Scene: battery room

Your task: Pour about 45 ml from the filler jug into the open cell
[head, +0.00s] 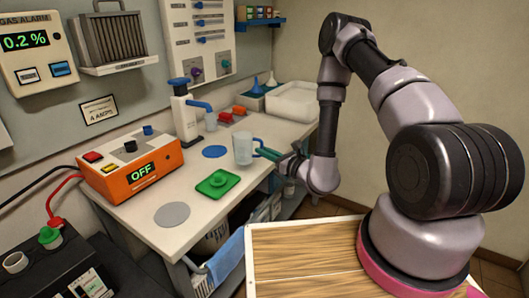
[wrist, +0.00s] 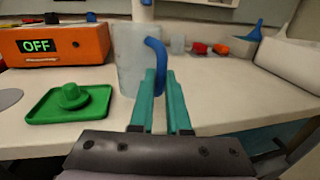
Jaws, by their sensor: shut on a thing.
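The filler jug (head: 243,149) is a pale translucent vessel with a blue handle, upright at the bench's front edge. It also shows in the wrist view (wrist: 130,62). My gripper (head: 262,152) is shut on its blue handle (wrist: 158,62), the teal fingers on either side of it. I cannot tell whether the jug touches the bench. A black battery (head: 62,272) is at the lower left of the head view. A pale ring with a dark opening (head: 15,262), which looks like the open cell, is on its top beside a green cap (head: 50,238). The liquid level is unclear.
A green tray (head: 200,189) holds a green plug (head: 217,179). An orange unit reading OFF (head: 133,170) stands between jug and battery, with a red cable (head: 62,185) to the battery. A white dispenser (head: 185,115) stands behind. Grey and blue discs lie on the bench.

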